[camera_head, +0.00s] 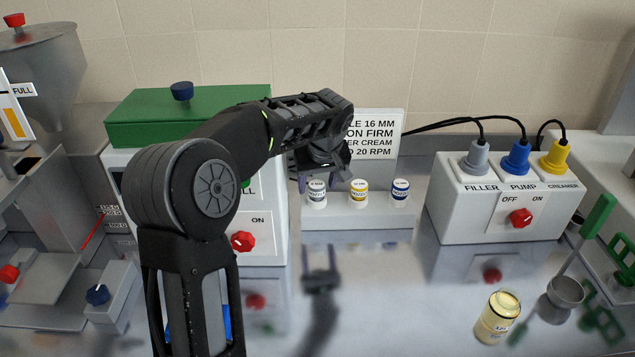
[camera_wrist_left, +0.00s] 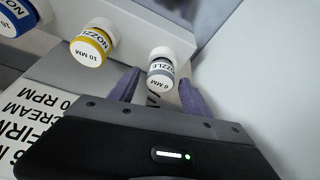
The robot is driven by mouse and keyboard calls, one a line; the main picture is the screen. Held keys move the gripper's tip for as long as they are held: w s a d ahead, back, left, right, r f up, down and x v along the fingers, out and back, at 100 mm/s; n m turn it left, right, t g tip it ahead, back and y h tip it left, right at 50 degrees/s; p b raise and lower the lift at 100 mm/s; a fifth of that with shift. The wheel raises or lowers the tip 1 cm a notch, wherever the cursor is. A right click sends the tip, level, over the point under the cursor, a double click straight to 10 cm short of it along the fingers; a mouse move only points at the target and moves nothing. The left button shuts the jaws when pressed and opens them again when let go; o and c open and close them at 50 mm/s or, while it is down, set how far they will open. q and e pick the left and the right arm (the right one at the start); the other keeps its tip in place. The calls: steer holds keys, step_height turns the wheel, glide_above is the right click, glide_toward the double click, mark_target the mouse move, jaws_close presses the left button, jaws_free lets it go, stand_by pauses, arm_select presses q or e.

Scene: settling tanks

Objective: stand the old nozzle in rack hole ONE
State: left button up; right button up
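A white nozzle with a grey band (camera_head: 317,193) stands upright at the left end of the white rack (camera_head: 358,223). In the left wrist view this nozzle (camera_wrist_left: 161,68) reads 6 MM. A yellow-banded nozzle (camera_head: 358,193) marked 10 MM stands in the middle, and a blue-banded one (camera_head: 400,190) stands at the right. My left gripper (camera_head: 319,181) is over the grey-banded nozzle, with its purple fingers apart on either side of it. In the left wrist view the fingers (camera_wrist_left: 157,85) show gaps to the nozzle. No hole labels are readable. My right gripper is out of view.
A sign (camera_head: 374,137) stands behind the rack, partly hidden by my arm. A green-lidded white machine (camera_head: 130,160) is on the left. A socket box (camera_head: 506,200) with grey, blue and yellow plugs is on the right. A cream-coloured jar (camera_head: 497,317) stands front right. The counter before the rack is clear.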

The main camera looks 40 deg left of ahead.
arm_select(q)
steer(key=shift+r+p, duration=0.35)
steer(key=shift+r, duration=0.05)
steer(key=v, duration=1.1)
steer(key=shift+s+d+r+b, duration=0.15)
steer(key=shift+s+r+b, duration=0.05)
steer(key=shift+r+b, duration=0.15)
steer(key=shift+f, duration=0.1)
